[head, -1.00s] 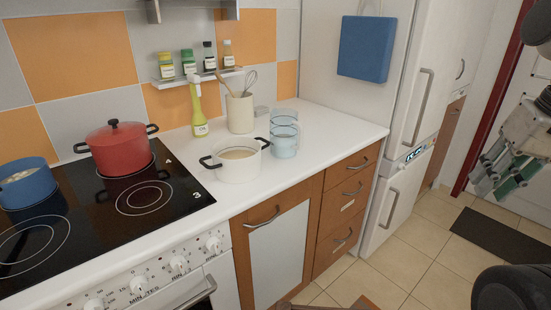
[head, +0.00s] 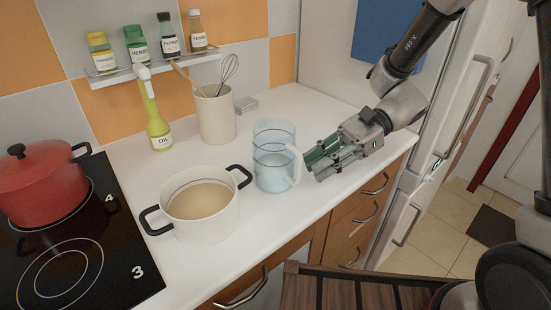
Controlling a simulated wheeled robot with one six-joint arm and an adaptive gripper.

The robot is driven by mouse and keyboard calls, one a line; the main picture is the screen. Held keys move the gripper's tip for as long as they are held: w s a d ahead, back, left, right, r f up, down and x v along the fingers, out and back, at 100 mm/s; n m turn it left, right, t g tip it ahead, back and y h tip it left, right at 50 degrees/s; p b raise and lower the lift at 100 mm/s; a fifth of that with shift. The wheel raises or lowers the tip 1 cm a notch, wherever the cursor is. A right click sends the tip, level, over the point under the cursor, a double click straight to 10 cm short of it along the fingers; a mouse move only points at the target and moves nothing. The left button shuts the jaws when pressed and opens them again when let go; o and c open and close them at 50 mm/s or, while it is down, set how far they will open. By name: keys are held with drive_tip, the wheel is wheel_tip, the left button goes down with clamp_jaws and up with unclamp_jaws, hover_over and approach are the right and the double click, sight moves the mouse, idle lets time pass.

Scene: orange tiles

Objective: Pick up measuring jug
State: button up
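The measuring jug (head: 273,170) is clear with a bluish lower part and a pale handle (head: 297,166) on its right side. It stands upright on the white counter, right of a cream pot. My gripper (head: 312,168) is just right of the jug, low over the counter, with its green-padded fingers pointing left at the handle. The fingers look apart, with a gap between them. The tips are very close to the handle; I cannot tell whether they touch it.
The cream pot (head: 199,205) with black handles stands close left of the jug. A utensil holder (head: 215,115) and an oil bottle (head: 157,125) stand behind. A red pot (head: 42,183) is on the black hob (head: 75,245). The counter (head: 315,112) behind my gripper is clear.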

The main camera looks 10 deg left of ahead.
sight(298, 187)
drive_tip(key=x, duration=0.5)
drive_tip(key=shift+s+a+f, duration=0.15)
drive_tip(key=shift+a, duration=0.1)
clamp_jaws()
